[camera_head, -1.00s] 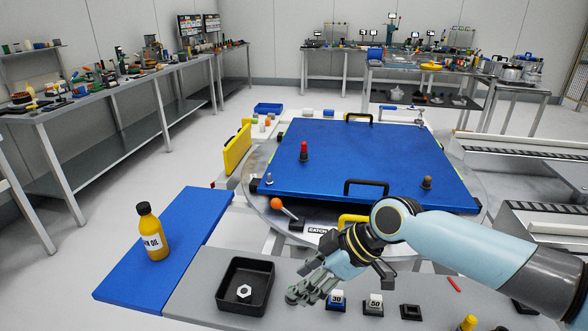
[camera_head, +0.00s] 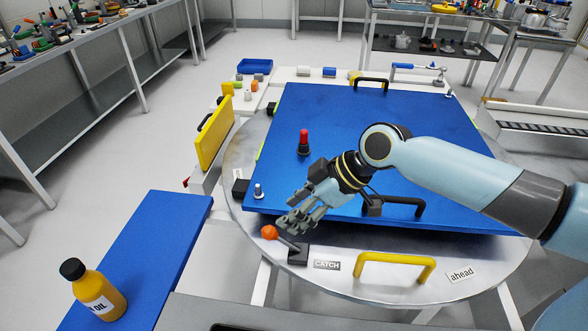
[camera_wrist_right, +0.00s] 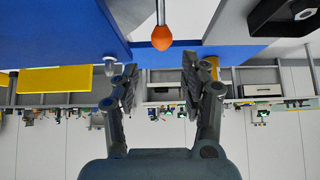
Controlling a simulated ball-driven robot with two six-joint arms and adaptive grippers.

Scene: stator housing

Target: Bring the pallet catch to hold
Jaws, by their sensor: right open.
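The pallet catch is a short lever with an orange ball knob (camera_head: 269,232) and a dark base (camera_head: 298,254). It sits on the grey round plate beside the label reading CATCH (camera_head: 327,265), and the lever leans to the left. The blue pallet (camera_head: 390,150) lies on the round plate behind it. My right gripper (camera_head: 290,222) is open just above and behind the knob, over the pallet's front edge. In the right wrist view the knob (camera_wrist_right: 162,38) hangs beyond and between the open fingertips (camera_wrist_right: 158,78), apart from them. My left gripper is not in view.
A yellow handle (camera_head: 395,262) and a label reading ahead (camera_head: 461,274) are on the round plate. A black handle (camera_head: 400,203) and a red-topped pin (camera_head: 304,143) stand on the pallet. A yellow oil bottle (camera_head: 95,292) stands on a blue board at left.

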